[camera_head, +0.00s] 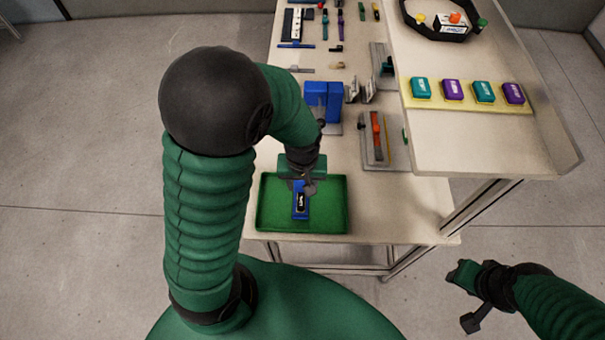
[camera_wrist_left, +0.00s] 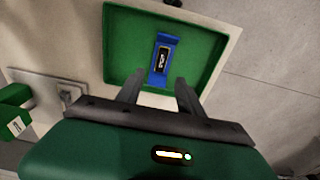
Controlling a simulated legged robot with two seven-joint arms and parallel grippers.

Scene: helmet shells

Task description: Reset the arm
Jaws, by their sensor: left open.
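My left gripper (camera_head: 308,188) is over the green tray (camera_head: 335,215) at the near end of the table. In the left wrist view its two fingers (camera_wrist_left: 160,88) are spread with nothing between them. A blue part with a black, white-marked insert (camera_head: 300,203) lies in the tray. In the left wrist view this blue part (camera_wrist_left: 163,60) lies beyond the fingertips, apart from them, inside the tray (camera_wrist_left: 121,50). My right gripper (camera_head: 467,298) is at the lower right, off the table over the floor.
A blue block-like fixture (camera_head: 322,100) stands behind the tray. A grey plate with an orange-red piece (camera_head: 378,135) lies to its right. Several small tools fill the back of the table. A raised shelf (camera_head: 465,140) on the right holds a yellow strip (camera_head: 467,107) with teal and purple boxes.

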